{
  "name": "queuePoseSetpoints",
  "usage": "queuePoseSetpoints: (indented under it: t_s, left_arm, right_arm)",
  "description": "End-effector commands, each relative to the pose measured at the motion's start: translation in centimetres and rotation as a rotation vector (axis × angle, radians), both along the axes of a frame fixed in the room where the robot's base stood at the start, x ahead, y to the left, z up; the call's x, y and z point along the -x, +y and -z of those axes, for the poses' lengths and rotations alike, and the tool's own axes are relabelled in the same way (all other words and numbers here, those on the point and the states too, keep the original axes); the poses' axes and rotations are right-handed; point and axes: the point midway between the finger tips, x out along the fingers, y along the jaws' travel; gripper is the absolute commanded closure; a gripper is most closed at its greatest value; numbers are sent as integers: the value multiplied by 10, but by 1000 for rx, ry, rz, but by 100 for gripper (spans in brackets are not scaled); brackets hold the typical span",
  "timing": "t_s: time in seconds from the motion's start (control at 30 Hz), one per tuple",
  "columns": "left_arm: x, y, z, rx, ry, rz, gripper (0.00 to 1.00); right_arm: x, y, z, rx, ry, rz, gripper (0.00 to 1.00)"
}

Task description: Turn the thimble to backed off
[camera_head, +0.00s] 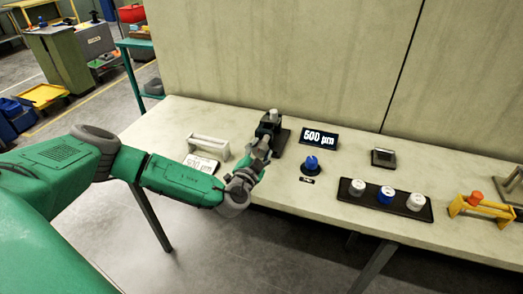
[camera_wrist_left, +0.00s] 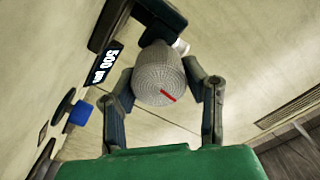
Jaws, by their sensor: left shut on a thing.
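The thimble (camera_wrist_left: 157,82) is a grey knurled cylinder with a short red line on its end face in the left wrist view. It sits on a dark stand (camera_head: 280,136) at the back of the bench. My left gripper (camera_head: 263,147) reaches it from the front. In the left wrist view its fingers (camera_wrist_left: 164,74) are shut on the thimble from both sides. In the head view the gripper hides most of the thimble. A black display (camera_head: 318,138) reading "500 µm" stands right of the stand. My right gripper is not in view.
A blue knob (camera_head: 310,165) stands just right of the gripper. A black tray (camera_head: 411,209) holds two white knobs and a blue one. A white bracket (camera_head: 208,143) and a card (camera_head: 200,164) are at left. A yellow stand (camera_head: 481,210) is far right. A wall rises behind the bench.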

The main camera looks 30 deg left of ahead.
Motion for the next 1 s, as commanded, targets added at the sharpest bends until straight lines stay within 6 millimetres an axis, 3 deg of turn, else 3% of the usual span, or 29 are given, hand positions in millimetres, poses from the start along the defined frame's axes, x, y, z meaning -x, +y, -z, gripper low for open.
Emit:
queuePoseSetpoints:
  t_s: [0.2, 0.23, 0.3, 0.67, 0.77, 1.0]
  left_arm:
    - [3, 2, 7, -3, 14, -2, 90]
    - [3, 2, 7, -3, 15, -3, 57]
    - [3, 1, 7, -3, 13, -1, 40]
    - [5, -1, 3, -2, 7, 1, 40]
    - [16, -4, 3, -3, 7, 3, 40]
    - [65, -14, 5, 0, 11, 1, 40]
  right_arm:
    - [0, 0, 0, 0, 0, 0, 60]
    - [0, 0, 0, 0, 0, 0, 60]
    - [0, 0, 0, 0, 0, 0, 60]
    - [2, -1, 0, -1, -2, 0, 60]
    - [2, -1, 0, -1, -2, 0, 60]
    - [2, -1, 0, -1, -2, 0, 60]
